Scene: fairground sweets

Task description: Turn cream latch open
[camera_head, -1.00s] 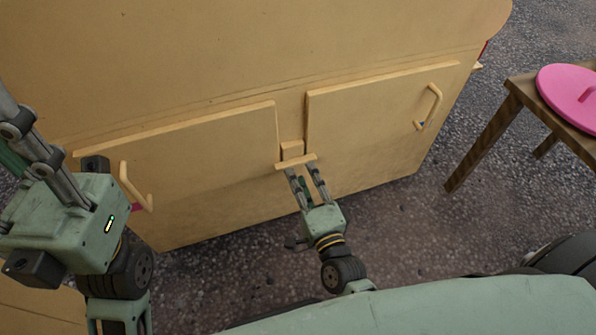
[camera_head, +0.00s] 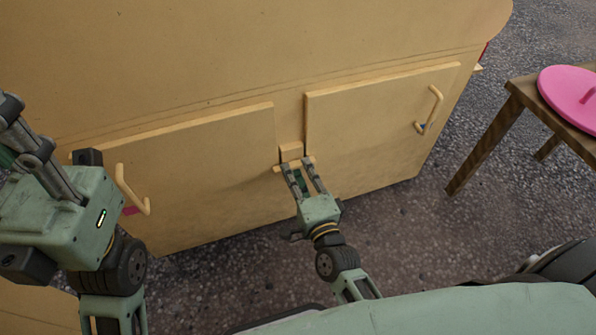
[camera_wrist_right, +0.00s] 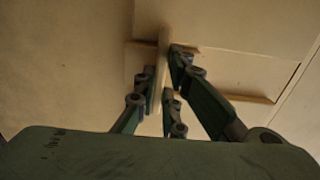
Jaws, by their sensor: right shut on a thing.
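My right gripper (camera_head: 300,166) comes up from below and is shut on the latch bar. Its fingers cover part of the bar. In the right wrist view, the latch (camera_wrist_right: 163,45) stands between the fingers of my right gripper (camera_wrist_right: 165,78). My left gripper (camera_head: 22,125) is at the left edge, away from the latch; its fingertips are partly cut off, and I cannot tell their opening.
The left door (camera_head: 200,165) and right door (camera_head: 385,120) look closed, each with a bent handle, left (camera_head: 132,190) and right (camera_head: 435,108). A wooden table (camera_head: 485,145) with a pink disc (camera_head: 570,92) stands at right. Speckled ground (camera_head: 420,225) is clear in front.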

